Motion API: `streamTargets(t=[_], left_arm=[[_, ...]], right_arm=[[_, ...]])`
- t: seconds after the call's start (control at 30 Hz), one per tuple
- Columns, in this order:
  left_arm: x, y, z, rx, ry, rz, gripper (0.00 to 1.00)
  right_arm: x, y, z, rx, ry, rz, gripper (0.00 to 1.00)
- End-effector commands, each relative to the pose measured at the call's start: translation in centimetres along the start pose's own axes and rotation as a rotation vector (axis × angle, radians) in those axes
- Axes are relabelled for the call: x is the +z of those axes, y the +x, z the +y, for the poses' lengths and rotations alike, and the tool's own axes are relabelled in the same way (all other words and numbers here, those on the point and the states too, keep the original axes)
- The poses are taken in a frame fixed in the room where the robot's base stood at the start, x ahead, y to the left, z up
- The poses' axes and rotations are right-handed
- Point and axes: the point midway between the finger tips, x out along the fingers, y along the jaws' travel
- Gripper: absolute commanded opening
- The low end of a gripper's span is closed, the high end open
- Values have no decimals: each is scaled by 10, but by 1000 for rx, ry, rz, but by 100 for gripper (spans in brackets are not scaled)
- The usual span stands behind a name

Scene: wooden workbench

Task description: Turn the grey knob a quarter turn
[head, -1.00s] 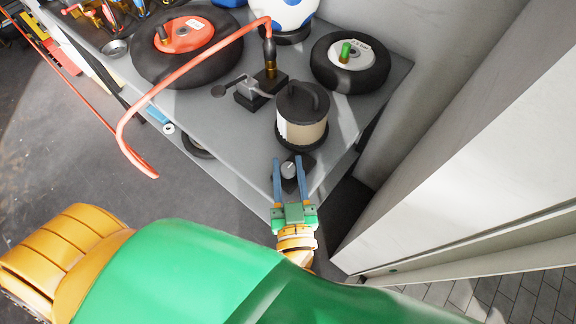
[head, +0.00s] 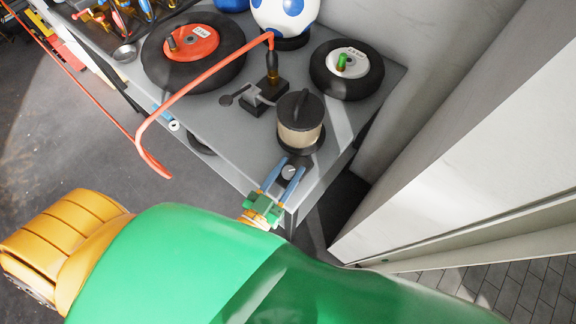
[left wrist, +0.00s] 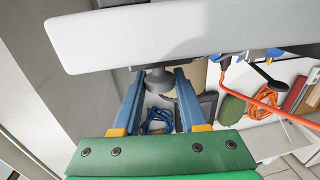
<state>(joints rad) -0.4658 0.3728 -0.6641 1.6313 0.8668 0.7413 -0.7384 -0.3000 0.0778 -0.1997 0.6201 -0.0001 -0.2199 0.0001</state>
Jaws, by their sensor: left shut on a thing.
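The grey knob (head: 289,172) sits on a small dark base near the front corner of the bench. My left gripper (head: 283,174) has its two blue fingers on either side of the knob and is shut on it. In the left wrist view the knob (left wrist: 159,79) shows between the fingertips of my left gripper (left wrist: 160,84). The knob's far side and base are partly hidden there. My right gripper is not in view.
A lidded canister (head: 299,132) stands just behind the knob. An orange-red hose or bar (head: 205,80) arches over the grey bench (head: 222,155). Two black wheels (head: 150,62) (head: 320,70) lie further back. A pale wall or panel (head: 460,165) is at the right.

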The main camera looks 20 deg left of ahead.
Motion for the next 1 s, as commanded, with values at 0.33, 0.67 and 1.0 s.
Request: streamTargets(t=[0.33,0.67,1.0], left_arm=[[3,1,-1,331,10,3,0],[6,1,-1,627,12,4,0],[4,1,0,842,7,4,0]], right_arm=[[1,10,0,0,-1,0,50],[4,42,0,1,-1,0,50],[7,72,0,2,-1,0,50]])
